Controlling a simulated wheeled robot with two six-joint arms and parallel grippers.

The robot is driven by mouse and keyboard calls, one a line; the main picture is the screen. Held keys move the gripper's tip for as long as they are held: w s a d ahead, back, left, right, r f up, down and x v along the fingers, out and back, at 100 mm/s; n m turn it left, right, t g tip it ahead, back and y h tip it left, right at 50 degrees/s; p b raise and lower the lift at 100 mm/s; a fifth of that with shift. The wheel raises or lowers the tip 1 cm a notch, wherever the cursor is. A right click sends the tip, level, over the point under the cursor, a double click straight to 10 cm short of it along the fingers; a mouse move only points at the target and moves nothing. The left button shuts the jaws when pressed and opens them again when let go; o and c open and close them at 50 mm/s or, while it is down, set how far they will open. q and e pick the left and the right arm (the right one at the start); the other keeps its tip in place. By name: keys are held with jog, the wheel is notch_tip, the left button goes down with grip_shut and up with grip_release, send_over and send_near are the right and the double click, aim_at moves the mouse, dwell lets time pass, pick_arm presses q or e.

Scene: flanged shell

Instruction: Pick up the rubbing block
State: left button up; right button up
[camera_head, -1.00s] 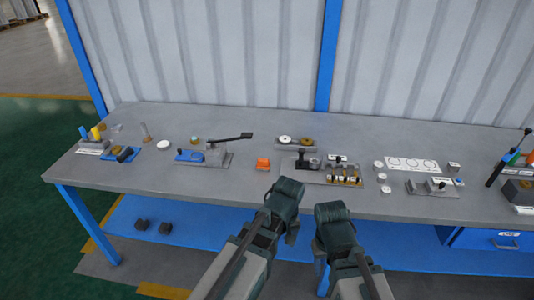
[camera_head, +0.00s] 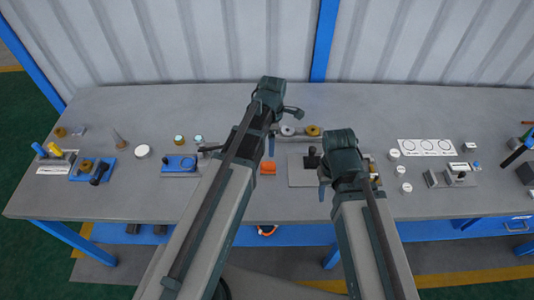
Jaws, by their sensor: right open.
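A small orange block (camera_head: 267,168), the likeliest rubbing block, lies on the grey workbench (camera_head: 130,205) near its middle. My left gripper (camera_head: 277,130) is over the bench just beyond the block in the picture, pointing down; its jaw gap is unclear. My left forearm passes close to the block's left side. My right gripper (camera_head: 342,178) is open, to the right of the block, above a grey fixture plate (camera_head: 300,174), and hides part of it. I see nothing held in either gripper.
White round pieces (camera_head: 405,188) and a printed card (camera_head: 425,147) lie on the right. Discs (camera_head: 312,131) stand behind my grippers. The bench's front left is clear.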

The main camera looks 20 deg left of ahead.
aim_at(268, 164)
pick_arm(q)
notch_tip(268, 164, down, 9)
jog(key=b, duration=0.8)
jog(key=shift+w+a+r+b, duration=0.1)
jog(key=shift+w+r+b, duration=0.1)
jog(key=shift+b, duration=0.2)
pick_arm(e)
notch_tip(268, 164, down, 9)
jog(key=shift+w+r, duration=0.1)
jog(key=shift+r, duration=0.1)
pick_arm(q)
jog(key=f+b, duration=0.5)
jog(key=shift+s+a+f, duration=0.1)
jog(key=shift+s+a, duration=0.15)
jog(key=shift+a, duration=0.15)
pick_arm(e)
notch_tip(268, 164, down, 5)
jog(key=shift+f, duration=0.1)
pick_arm(q)
grip_shut()
